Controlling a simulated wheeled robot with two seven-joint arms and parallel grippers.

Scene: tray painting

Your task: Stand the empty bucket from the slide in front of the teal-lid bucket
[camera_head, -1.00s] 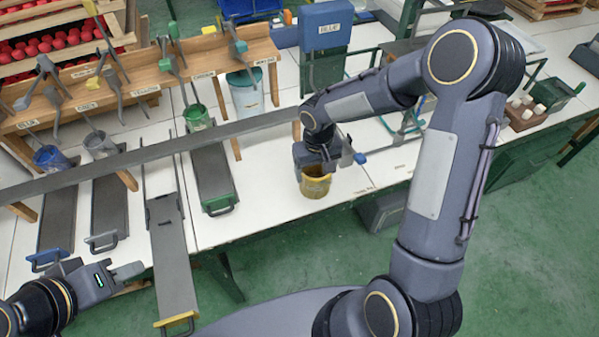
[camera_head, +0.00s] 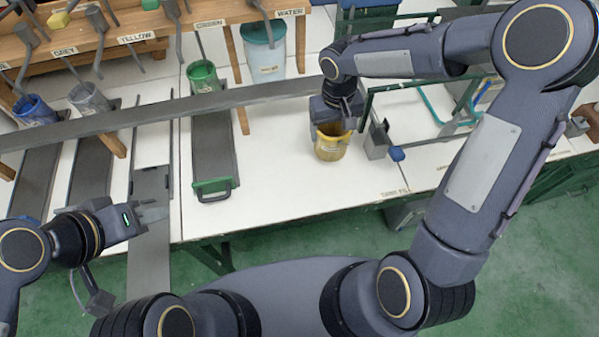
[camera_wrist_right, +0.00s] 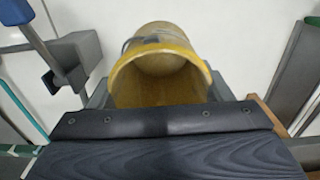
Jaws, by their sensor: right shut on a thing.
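The yellow bucket (camera_head: 331,146) is upright over the white table, and its open mouth looks empty in the right wrist view (camera_wrist_right: 160,85). My right gripper (camera_head: 331,122) is shut on its rim. Whether the bucket's base touches the table I cannot tell. The pale blue bucket with the teal top (camera_head: 264,52) stands further back and left, under the WATER label, apart from the yellow bucket. The pulled-out grey slide (camera_head: 150,183) carries no bucket. My left gripper (camera_head: 152,212) is beside that slide; its finger opening is unclear.
A long grey beam (camera_head: 150,115) crosses left of the yellow bucket. A green bucket (camera_head: 203,80) stands on the green-handled slide (camera_head: 212,150). A green frame with a grey block (camera_head: 376,143) is close right of the yellow bucket. White table (camera_head: 280,165) is bare between slide and bucket.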

